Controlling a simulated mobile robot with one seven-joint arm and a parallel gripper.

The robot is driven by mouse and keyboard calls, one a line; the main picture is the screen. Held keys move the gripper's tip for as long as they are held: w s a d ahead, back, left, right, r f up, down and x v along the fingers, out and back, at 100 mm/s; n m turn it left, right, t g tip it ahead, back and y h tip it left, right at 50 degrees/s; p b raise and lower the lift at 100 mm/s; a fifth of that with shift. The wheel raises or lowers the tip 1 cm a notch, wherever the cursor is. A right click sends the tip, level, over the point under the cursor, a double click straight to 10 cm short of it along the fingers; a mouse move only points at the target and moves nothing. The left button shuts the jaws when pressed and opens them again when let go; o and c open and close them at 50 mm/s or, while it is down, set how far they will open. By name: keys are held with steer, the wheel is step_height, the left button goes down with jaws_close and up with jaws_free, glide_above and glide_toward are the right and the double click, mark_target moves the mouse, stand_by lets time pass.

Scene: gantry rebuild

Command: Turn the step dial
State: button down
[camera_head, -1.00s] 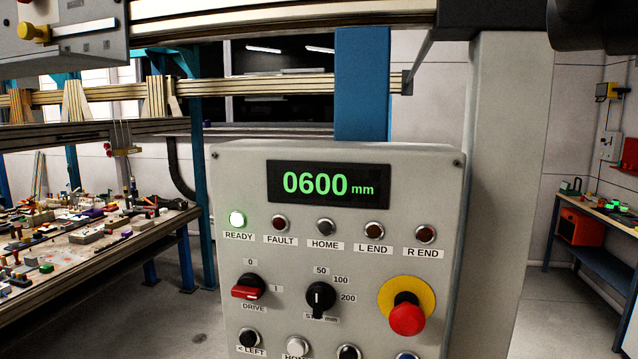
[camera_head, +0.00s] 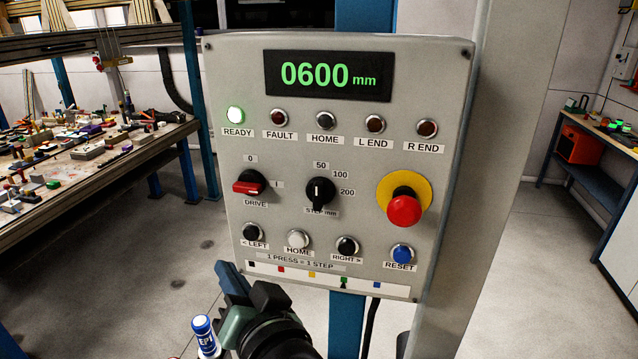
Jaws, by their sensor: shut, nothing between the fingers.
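The step dial (camera_head: 320,193) is a black knob in the middle of the grey control panel (camera_head: 290,150), with marks 50, 100 and 200 around it. Its white pointer line points up, toward 50. My gripper (camera_head: 238,283) is at the bottom of the view, in front of the panel's lower left edge, below and left of the dial and apart from it. It is shut and holds nothing. Its fingers are seen from behind and partly hidden by its own body.
The red drive switch (camera_head: 249,184) is left of the dial, the red emergency stop (camera_head: 404,205) right. Buttons run below. A blue-capped white cylinder (camera_head: 204,336) is by my gripper.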

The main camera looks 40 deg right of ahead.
steer(key=c, duration=1.2)
jaws_free()
steer(key=shift+c, duration=0.2)
steer(key=shift+o, duration=1.4)
steer(key=shift+w+a+r+n+h+b, duration=0.15)
steer(key=shift+a+n+h+b, duration=0.15)
steer(key=shift+n+b, duration=0.3)
steer(key=shift+o, duration=0.4)
steer(key=shift+r+n+g+h+b, duration=0.3)
steer(key=shift+h+b, duration=0.1)
steer(key=shift+b, duration=0.4)
steer(key=m+g+h+b, duration=0.1)
steer(key=m+g+h, duration=0.3)
steer(key=h, duration=0.7)
glide_toward(317, 197)
steer(key=shift+n+g, duration=0.3)
steer(key=p+x, duration=0.2)
steer(key=x, duration=0.6)
steer(key=shift+w+r+p, duration=0.1)
steer(key=shift+w+p, duration=0.15)
steer(key=shift+p, duration=0.1)
steer(key=shift+c, duration=0.2)
jaws_close()
